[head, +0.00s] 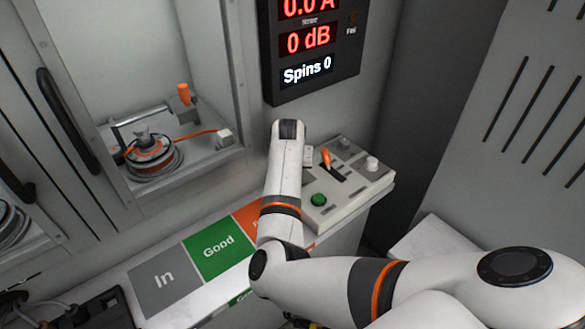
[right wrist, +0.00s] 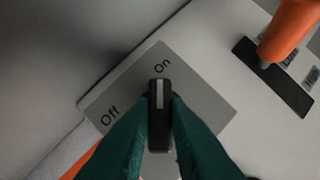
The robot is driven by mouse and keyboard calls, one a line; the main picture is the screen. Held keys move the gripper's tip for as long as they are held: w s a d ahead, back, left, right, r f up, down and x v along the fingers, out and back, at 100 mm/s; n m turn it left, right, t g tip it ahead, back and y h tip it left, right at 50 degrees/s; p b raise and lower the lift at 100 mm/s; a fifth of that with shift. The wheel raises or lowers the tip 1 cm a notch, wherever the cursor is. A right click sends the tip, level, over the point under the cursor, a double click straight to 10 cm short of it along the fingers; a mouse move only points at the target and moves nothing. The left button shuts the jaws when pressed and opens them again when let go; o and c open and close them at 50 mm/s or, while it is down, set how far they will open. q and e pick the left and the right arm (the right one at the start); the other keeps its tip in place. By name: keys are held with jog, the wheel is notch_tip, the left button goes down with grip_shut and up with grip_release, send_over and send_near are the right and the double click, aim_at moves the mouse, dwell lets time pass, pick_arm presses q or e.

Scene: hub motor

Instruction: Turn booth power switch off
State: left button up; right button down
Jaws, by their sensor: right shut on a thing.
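The power switch is a black knob (right wrist: 159,110) with a white pointer line, on a grey plate (right wrist: 205,95) marked "Off" and "On" in the right wrist view. The pointer line points to "On". My right gripper (right wrist: 160,120) has its teal fingers on both sides of the knob and is shut on it. In the head view the switch and the right gripper are hidden behind my right arm, beside the control box (head: 375,195). My left gripper is not in view.
The control box carries an orange lever (head: 326,156), a green button (head: 318,200) and a white knob (head: 371,163). The orange lever also shows close to the switch plate in the right wrist view (right wrist: 288,30). A display panel (head: 312,60) hangs above. A booth with a motor (head: 150,150) is at left.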

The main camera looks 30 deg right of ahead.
jog(key=n+p, duration=0.2)
jog(key=p, duration=0.1)
jog(key=n+y+p, duration=0.1)
jog(key=n+p, duration=0.1)
jog(key=p, duration=0.1)
jog(key=n+y+p, duration=0.1)
jog(key=n+p, duration=0.1)
jog(key=p, duration=0.1)
jog(key=shift+s+d+r+t+p, duration=0.15)
jog(key=shift+d+r+t+p, duration=0.1)
jog(key=shift+t+p, duration=0.15)
jog(key=n+y+p, duration=0.1)
jog(key=n, duration=0.1)
jog(key=shift+d+f+n+p, duration=0.1)
jog(key=shift+f+n+p, duration=0.05)
jog(key=shift+n+p, duration=0.25)
jog(key=shift+n+y, duration=0.5)
jog(key=shift+n, duration=0.5)
jog(key=shift+d+f+n+y, duration=0.15)
jog(key=shift+n+y, duration=0.15)
jog(key=shift+n, duration=0.5)
jog(key=n+g+y+b, duration=0.1)
jog(key=n, duration=0.2)
jog(key=shift+f, duration=0.1)
jog(key=shift+w+n+y+b, duration=0.2)
jog(key=shift+n+y+b, duration=0.2)
jog(key=shift+n+b, duration=0.55)
jog(key=shift+n+g, duration=0.3)
jog(key=shift+n, duration=0.05)
